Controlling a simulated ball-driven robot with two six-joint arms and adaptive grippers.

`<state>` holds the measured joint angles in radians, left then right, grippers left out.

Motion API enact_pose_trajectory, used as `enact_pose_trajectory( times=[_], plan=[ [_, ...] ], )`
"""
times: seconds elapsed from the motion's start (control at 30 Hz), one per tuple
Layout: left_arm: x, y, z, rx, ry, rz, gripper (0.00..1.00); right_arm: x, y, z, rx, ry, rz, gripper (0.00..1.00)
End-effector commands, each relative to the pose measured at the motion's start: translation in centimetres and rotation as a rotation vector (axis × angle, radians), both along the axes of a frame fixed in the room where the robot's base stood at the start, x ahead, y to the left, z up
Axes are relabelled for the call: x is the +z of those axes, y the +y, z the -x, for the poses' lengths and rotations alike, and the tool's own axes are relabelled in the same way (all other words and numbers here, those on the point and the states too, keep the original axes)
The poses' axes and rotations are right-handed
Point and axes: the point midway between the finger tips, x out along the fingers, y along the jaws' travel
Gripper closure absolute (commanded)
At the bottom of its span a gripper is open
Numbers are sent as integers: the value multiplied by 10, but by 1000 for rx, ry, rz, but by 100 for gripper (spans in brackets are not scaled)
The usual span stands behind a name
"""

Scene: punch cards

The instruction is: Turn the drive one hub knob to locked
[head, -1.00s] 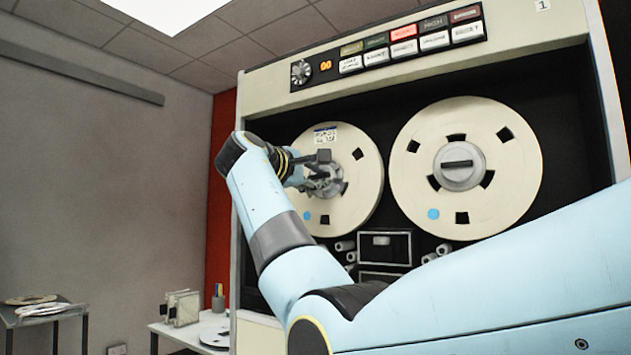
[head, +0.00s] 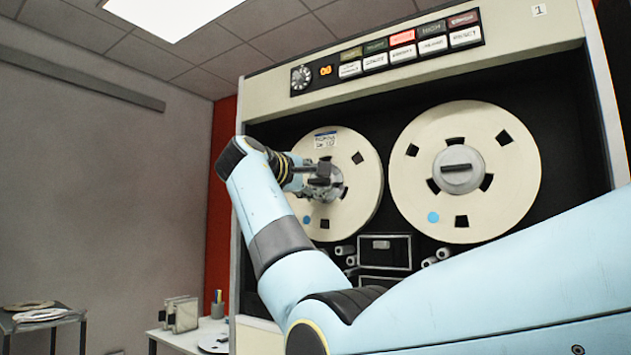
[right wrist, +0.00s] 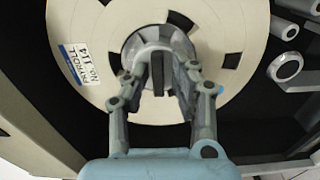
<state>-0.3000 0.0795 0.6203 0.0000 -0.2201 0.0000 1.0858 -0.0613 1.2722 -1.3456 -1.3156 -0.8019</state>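The tape drive cabinet (head: 262,100) has a small "1" label (head: 539,10) at its top right. My right gripper (head: 322,176) is at the hub of the left reel (head: 358,200), which bears a blue-and-white label. In the right wrist view, the dark bar of the hub knob (right wrist: 158,78) stands roughly in line with the fingers, between them. My right gripper (right wrist: 160,82) is open around the bar, with gaps on both sides. The gripper partly hides this hub in the head view. The right reel's hub knob (head: 459,168) has its bar nearly horizontal. My left gripper is not in view.
A button panel (head: 405,50) with a dial (head: 301,77) runs above the reels. Rollers (head: 436,257) and a head block (head: 384,250) sit below them. A white table (head: 170,338) stands at the lower left.

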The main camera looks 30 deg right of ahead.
Motion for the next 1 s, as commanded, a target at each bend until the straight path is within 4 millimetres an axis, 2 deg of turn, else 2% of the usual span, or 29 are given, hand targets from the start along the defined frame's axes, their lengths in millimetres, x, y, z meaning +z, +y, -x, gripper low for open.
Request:
enact_pose_trajectory(
  times=[0.37, 0.47, 0.8, 1.0],
  plan=[
    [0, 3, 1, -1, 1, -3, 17, 1, 3, 1, 2, -3, 1, 64],
    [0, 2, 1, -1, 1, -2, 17, 1, 15, 5, 4, -3, 0, 64],
    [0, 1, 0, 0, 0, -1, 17, 0, 82, 33, 4, -1, -1, 64],
    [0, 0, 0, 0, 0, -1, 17, 0, 106, 43, 2, 0, 0, 64]
  ],
)
